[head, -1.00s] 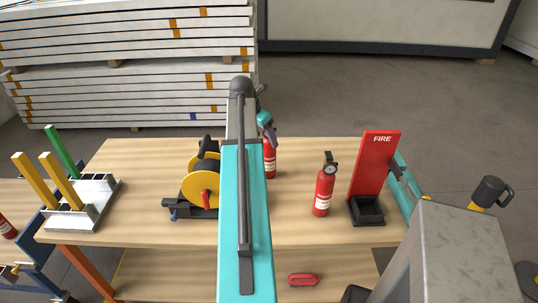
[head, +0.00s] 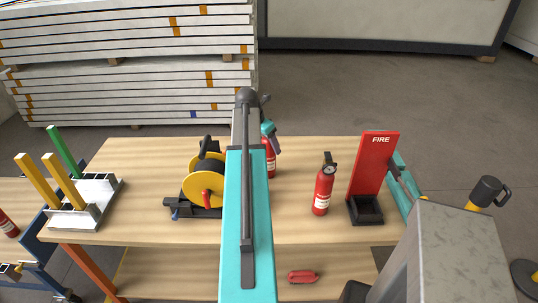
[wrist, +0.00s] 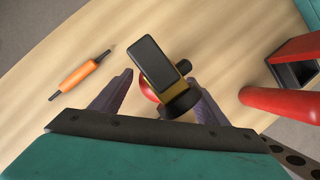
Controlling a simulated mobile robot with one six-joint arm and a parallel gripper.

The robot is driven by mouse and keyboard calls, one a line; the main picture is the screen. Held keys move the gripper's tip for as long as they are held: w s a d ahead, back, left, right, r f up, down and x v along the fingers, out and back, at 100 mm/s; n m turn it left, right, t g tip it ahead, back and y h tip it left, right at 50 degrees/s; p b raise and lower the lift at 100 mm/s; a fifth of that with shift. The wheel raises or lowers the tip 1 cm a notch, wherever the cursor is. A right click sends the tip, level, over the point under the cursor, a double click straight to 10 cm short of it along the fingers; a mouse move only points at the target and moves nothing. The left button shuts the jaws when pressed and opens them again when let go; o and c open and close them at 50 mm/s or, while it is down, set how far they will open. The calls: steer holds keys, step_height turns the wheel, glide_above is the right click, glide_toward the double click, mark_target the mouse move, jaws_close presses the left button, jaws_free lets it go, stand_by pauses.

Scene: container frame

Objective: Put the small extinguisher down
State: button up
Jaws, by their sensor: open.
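A small red extinguisher (head: 270,158) stands on the bench, partly hidden behind my arm in the head view. The wrist view looks down on its black and yellow top (wrist: 160,68), with a bit of red body below. My gripper (wrist: 159,78) is open, one finger on each side of this top; I cannot tell whether either touches. A second red extinguisher (head: 323,192) stands upright to the right. The red FIRE stand (head: 373,163) with a black base holder (head: 366,212) is right of that; the holder looks empty.
A yellow reel (head: 201,190) stands left of my arm. An orange-handled tool (wrist: 77,75) lies on the bench (head: 140,170). A white rack (head: 90,205) with upright bars is at the left. A red object (head: 303,277) lies on the lower shelf.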

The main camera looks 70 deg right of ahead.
steer(key=shift+c, duration=0.3)
jaws_close()
steer(key=shift+r, duration=0.1)
steer(key=shift+d+r, duration=0.1)
steer(key=shift+r, duration=0.7)
steer(key=shift+r+b, duration=1.2)
steer(key=shift+r, duration=3)
